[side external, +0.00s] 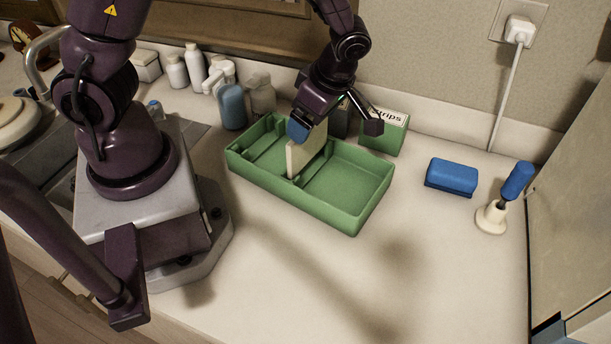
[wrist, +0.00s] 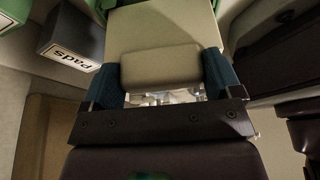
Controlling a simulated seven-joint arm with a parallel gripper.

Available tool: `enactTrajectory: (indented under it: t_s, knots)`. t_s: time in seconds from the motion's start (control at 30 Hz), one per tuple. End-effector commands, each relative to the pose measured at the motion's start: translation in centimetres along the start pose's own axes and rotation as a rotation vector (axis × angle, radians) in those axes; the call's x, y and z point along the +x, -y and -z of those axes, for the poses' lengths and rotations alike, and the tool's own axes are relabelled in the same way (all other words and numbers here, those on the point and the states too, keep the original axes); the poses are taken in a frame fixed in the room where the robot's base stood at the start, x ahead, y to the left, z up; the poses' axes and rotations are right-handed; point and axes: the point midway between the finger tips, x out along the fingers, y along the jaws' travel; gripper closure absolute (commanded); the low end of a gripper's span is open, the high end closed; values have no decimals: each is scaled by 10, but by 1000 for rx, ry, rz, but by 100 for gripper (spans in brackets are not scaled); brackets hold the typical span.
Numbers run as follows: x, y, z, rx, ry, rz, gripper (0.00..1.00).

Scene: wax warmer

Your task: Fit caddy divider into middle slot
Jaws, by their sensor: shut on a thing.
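The caddy divider (side external: 305,152) is a cream panel with a thicker grip block along its top. It stands roughly upright at the middle of the green caddy (side external: 347,192), across its width. My gripper (side external: 299,130) is shut on the divider's top, at the caddy's middle. In the wrist view the blue fingers of my gripper (wrist: 165,78) sit on both sides of the divider's grip block (wrist: 160,67), and the panel (wrist: 165,27) extends beyond it. The divider's lower edge is at the middle slot ribs, but I cannot tell whether it is fully seated.
A green "Strips" box (side external: 385,132) stands behind the caddy, and a "Pads" box (wrist: 72,42) shows in the wrist view. Several bottles (side external: 232,100) stand behind left. The front counter is clear.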

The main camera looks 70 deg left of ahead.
Motion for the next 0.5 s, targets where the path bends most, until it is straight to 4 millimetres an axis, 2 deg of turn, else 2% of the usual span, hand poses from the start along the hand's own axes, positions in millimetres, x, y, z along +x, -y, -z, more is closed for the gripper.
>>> enactTrajectory:
  t_s: [0.5]
  knots:
    - [10, 0, -3, 0, -1, 0, 40]
